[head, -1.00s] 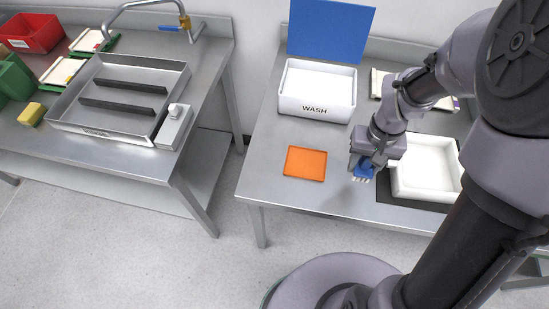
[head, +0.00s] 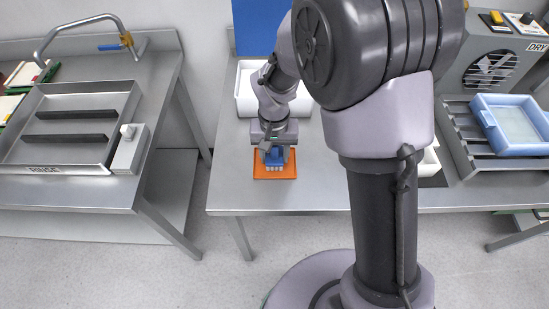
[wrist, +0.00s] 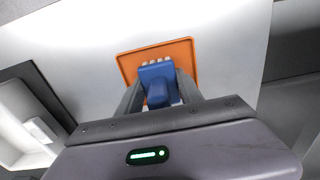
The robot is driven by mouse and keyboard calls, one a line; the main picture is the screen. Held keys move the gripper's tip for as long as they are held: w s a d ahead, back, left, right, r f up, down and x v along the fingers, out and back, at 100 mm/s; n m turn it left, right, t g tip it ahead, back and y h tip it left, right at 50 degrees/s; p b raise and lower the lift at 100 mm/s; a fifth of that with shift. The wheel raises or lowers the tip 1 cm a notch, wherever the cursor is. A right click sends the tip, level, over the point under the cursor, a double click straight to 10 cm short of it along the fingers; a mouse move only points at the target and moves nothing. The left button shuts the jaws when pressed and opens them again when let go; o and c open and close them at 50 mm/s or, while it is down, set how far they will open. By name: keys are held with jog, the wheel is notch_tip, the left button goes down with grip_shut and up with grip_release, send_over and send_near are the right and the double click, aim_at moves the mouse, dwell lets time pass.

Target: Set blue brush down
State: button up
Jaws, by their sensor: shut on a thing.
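The blue brush (head: 275,158) is between the fingers of my gripper (head: 273,150), which is shut on it. Its pale bristles point toward the front of the table. The brush is over the orange tray (head: 288,173) in the head view. In the wrist view the brush (wrist: 157,82) also lies over the orange tray (wrist: 127,66), between the two fingers of my gripper (wrist: 158,98). I cannot tell whether the bristles touch the tray.
A white wash bin (head: 243,92) stands behind the tray, partly hidden by my arm. A white tub (wrist: 22,125) is at the left in the wrist view. The rinse sink (head: 70,130) is on the left table. A blue frame (head: 510,125) lies at the dryer on the right.

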jog(key=shift+f, duration=0.2)
jog(key=shift+f, duration=0.2)
jog(key=o, duration=1.3)
jog(key=shift+r, duration=0.1)
